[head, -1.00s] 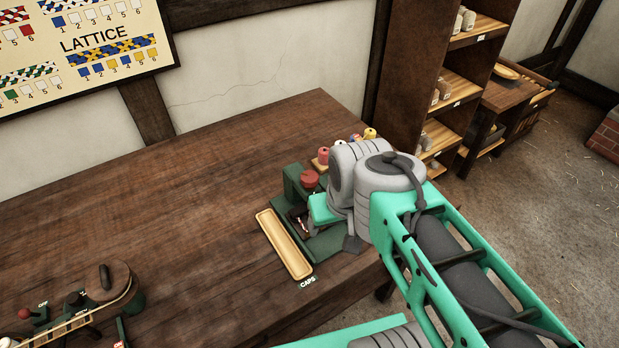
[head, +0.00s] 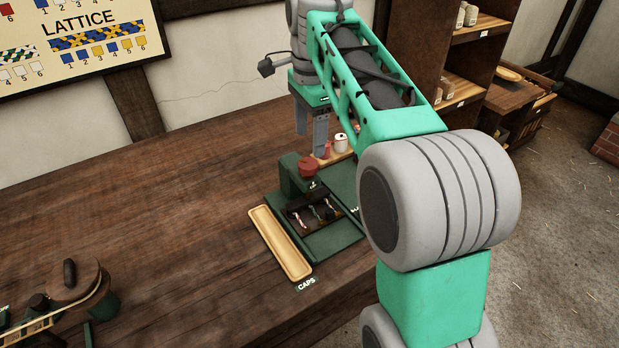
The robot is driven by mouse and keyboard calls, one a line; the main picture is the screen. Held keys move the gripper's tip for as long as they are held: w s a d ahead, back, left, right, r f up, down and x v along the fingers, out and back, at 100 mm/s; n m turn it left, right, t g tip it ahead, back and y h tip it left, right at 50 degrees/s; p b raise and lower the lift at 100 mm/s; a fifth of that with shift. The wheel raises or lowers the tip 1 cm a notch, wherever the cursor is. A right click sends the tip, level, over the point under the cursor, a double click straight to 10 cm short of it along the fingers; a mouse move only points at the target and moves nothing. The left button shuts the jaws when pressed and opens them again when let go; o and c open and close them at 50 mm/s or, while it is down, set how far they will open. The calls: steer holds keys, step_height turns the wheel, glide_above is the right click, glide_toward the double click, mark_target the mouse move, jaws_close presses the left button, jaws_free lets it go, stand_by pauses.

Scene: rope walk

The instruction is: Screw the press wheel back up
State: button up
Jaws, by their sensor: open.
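The red press wheel (head: 308,167) sits on top of the dark green press (head: 290,178), near the right end of the workbench. My gripper (head: 311,138) points down in the head view, with its fingers apart and nothing seen between them. It appears just above and behind the wheel, and I cannot tell the exact gap. In the front of the press, a dark bed (head: 318,214) holds several short cord ends with coloured strands.
A shallow wooden tray (head: 280,243) lies left of the press, by a "CAPS" label (head: 306,284). Spools (head: 340,143) stand behind the press. Another device (head: 75,285) is at the bench's near left. The middle of the workbench (head: 165,215) is clear.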

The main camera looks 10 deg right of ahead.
mark_target(309, 163)
steer(key=shift+w+f+m, duration=0.4)
steer(key=shift+w+m, duration=0.35)
steer(key=shift+m, duration=0.15)
step_height(309, 163, down, 7)
steer(key=shift+f+b, duration=0.15)
steer(key=shift+b, duration=0.9)
steer(key=c, duration=1.4)
